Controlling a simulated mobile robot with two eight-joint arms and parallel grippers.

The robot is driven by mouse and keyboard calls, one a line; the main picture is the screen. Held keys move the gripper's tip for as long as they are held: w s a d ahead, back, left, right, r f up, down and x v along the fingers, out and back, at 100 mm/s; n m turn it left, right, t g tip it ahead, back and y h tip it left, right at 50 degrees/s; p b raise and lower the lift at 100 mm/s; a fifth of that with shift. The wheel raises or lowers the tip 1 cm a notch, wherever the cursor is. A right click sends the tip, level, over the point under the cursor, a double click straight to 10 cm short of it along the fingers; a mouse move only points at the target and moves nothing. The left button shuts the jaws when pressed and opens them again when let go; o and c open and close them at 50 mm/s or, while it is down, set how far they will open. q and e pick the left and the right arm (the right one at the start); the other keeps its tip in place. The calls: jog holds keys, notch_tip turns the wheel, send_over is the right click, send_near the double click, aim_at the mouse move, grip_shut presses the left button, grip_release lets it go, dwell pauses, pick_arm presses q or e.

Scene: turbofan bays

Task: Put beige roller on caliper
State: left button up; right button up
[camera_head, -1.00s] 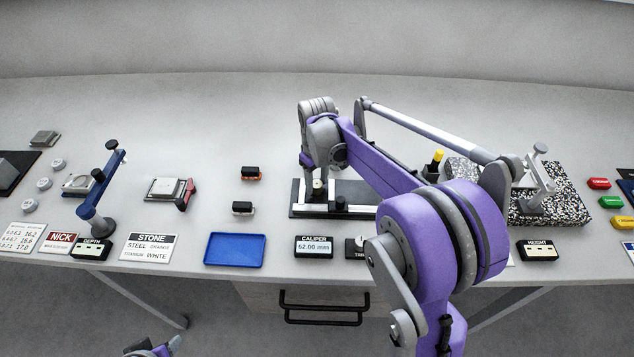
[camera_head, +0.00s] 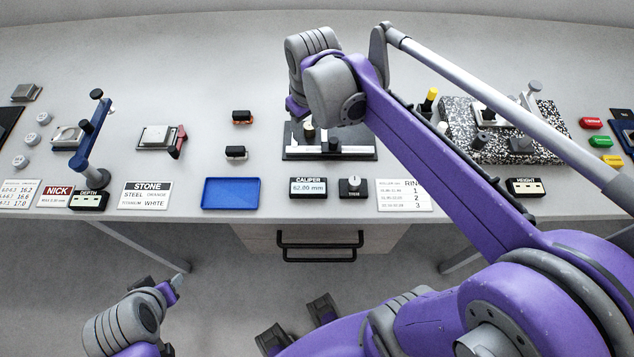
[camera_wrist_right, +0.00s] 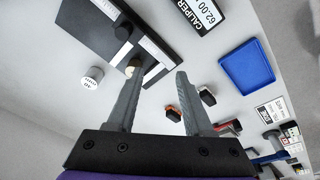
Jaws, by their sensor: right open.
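The caliper is a black base with pale metal strips (camera_head: 350,154); it also shows at the upper left of the right wrist view (camera_wrist_right: 88,38). In that view a small beige roller (camera_wrist_right: 133,66) sits at the caliper's strip, close beside the tip of one finger. I cannot tell whether they touch. My right gripper (camera_wrist_right: 158,75) is open with nothing between its fingers.
A white marked cylinder (camera_wrist_right: 93,75) stands beside the caliper. The caliper display (camera_head: 308,187) reads 62.00 mm. A blue tray (camera_head: 231,193) lies front left, with two small dark blocks (camera_head: 236,153) behind it. A speckled plate (camera_head: 470,130) stands to the right.

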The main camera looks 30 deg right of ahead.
jog(key=shift+m+t, duration=0.3)
jog(key=shift+t, duration=0.5)
jog(key=s+a+f, duration=0.1)
jog(key=s, duration=0.1)
jog(key=s+a+f, duration=0.1)
jog(key=s, duration=0.1)
jog(key=s+a+f, duration=0.1)
jog(key=s, duration=0.2)
jog(key=shift+s+a+f, duration=0.1)
jog(key=shift+f, duration=0.05)
jog(key=shift+m+t, duration=0.5)
jog(key=shift+t, duration=0.4)
jog(key=s+f, duration=0.1)
jog(key=s, duration=0.1)
jog(key=s+a+f, duration=0.1)
jog(key=s+f, duration=0.1)
jog(key=s+a+f, duration=0.1)
jog(key=s+f, duration=0.1)
jog(key=shift+s, duration=0.15)
